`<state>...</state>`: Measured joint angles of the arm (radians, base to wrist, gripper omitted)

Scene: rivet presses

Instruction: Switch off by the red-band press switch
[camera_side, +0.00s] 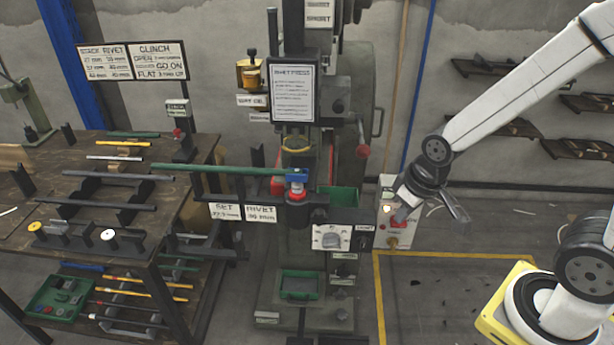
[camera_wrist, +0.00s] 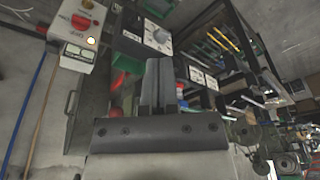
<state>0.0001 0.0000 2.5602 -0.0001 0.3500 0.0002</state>
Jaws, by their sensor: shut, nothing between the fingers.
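The white switch box (camera_side: 387,228) stands just right of the press (camera_side: 300,150) in the side view. It carries a red button (camera_side: 398,221) and a lit pale lamp (camera_side: 387,208).
A white plate with a rotary knob (camera_side: 330,239) is on the press, left of the box; the knob (camera_wrist: 160,36) also shows in the wrist view. A green bar (camera_side: 220,169) sticks out left from the press. A crowded workbench (camera_side: 130,220) stands at left. Floor at right is mostly free.

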